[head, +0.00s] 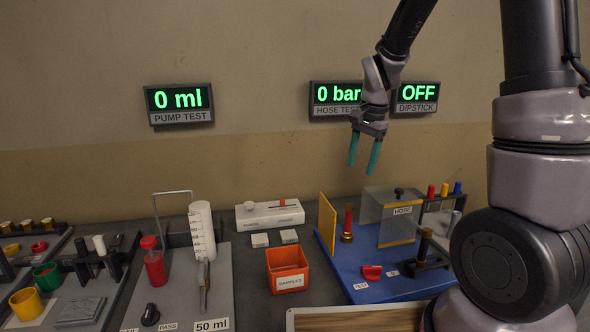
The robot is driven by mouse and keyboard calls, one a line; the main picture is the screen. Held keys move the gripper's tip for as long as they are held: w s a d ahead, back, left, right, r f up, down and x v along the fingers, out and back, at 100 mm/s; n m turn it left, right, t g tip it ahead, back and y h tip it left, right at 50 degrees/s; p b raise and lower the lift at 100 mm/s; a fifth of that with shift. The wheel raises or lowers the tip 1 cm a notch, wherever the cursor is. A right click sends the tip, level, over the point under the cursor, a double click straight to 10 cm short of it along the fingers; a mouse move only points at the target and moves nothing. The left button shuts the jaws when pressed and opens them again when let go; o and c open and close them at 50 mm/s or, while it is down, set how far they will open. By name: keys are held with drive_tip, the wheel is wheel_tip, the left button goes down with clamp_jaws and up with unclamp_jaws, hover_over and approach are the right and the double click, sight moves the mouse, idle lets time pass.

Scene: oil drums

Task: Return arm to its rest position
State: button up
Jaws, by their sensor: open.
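My gripper (364,151) hangs in the air in front of the wall, with its two teal fingers pointing down. The fingers are apart and nothing is between them. It is above the blue hose test board (345,268) and touches nothing. My arm comes down to it from the top of the picture, and my larger arm links fill the right side. The hose test display (333,94) is partly hidden behind my wrist.
The pump test display (178,103) reads 0 ml and the dipstick display (416,95) reads OFF. Below are an orange samples bin (287,270), a white graduated cylinder (202,230), a yellow panel (327,225) and a clear hose box (385,210). The air left of my gripper is free.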

drive_tip(key=s+d+r+n+t, duration=0.2)
drive_tip(key=s+r+t, duration=0.1)
drive_tip(key=s+r, duration=0.5)
drive_tip(key=s+d+r+n+t+y, duration=0.1)
drive_tip(key=s+d+r+n+t, duration=0.1)
drive_tip(key=s+r, duration=0.7)
drive_tip(key=shift+s+d+r+n+t, duration=0.15)
drive_tip(key=shift+s+r+n+t, duration=0.2)
drive_tip(key=shift+s+n, duration=0.45)
drive_tip(key=shift+w, duration=0.1)
